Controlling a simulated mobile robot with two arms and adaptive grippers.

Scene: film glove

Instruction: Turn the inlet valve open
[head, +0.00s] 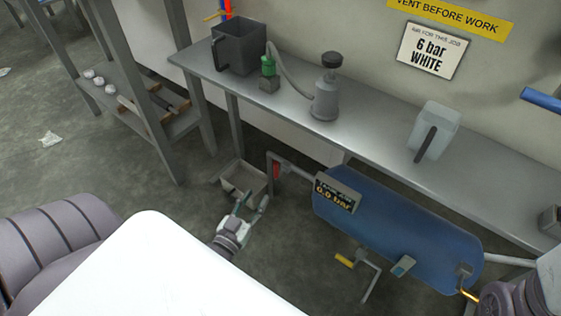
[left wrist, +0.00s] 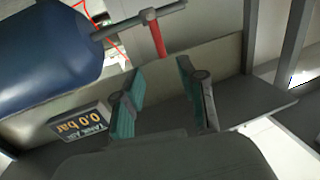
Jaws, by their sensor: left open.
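A blue tank (head: 400,220) lies below the bench. Its display (head: 336,190) reads 0.0 bar, and it shows upside down in the left wrist view (left wrist: 80,124). A grey pipe leaves the tank's left end and carries a valve with a red lever (head: 276,170). In the left wrist view the red lever (left wrist: 157,38) points along the gap between my fingers, just beyond their tips. My left gripper (head: 251,200) is open and empty, below and left of the lever, with teal pads (left wrist: 160,68). My right gripper is out of view.
A grey open bin (head: 245,178) stands close behind my left gripper. The bench (head: 385,135) above holds a dark container (head: 238,46), a grey bottle (head: 327,92) and a pale jug (head: 436,130). A yellow handle (head: 345,260) sits under the tank.

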